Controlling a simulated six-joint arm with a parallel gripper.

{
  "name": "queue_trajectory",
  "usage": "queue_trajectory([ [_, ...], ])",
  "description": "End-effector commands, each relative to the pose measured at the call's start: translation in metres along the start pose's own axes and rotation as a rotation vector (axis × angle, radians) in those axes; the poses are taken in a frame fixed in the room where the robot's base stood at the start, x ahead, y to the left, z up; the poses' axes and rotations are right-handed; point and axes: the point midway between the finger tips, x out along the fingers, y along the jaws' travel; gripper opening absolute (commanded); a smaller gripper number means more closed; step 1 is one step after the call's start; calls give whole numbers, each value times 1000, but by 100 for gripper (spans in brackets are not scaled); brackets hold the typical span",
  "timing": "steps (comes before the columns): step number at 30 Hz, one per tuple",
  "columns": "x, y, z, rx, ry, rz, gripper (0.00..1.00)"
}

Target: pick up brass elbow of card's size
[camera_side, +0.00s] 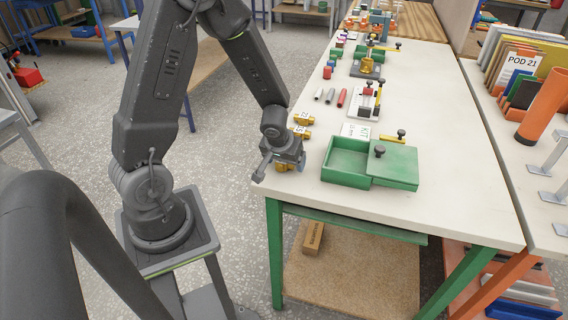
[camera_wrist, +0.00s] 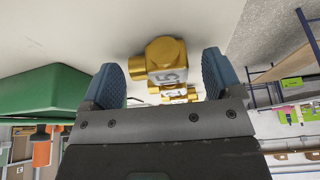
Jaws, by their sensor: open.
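Several brass elbows stand in a row along the table's left edge. In the side view two of them, a far elbow (camera_side: 303,118) and a middle elbow (camera_side: 301,132), show white number labels too small to read surely. A near brass elbow (camera_side: 281,167) is partly hidden by my gripper (camera_side: 284,160). In the wrist view the nearest elbow (camera_wrist: 166,58), with a label that looks like "15", shows between the fingers of my open gripper (camera_wrist: 160,68); I cannot tell contact. Others show behind it. The white card (camera_side: 356,130) reads "KIT"; its size line is too small to read.
A green box (camera_side: 345,165) with a lid set askew stands right of the elbows; it also shows in the wrist view (camera_wrist: 45,92). A brass valve (camera_side: 392,135) lies behind it. Grey and red cylinders (camera_side: 342,97) lie farther back. The table's front (camera_side: 400,208) is clear.

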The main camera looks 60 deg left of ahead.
Motion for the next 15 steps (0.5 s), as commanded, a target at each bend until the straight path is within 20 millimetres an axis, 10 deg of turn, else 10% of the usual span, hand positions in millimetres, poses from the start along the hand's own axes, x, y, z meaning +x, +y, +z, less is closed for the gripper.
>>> queue_trajectory([
  [7, 1, 0, 0, 0, 1, 0, 85],
  [15, 0, 0, 0, 0, 0, 0, 59],
])
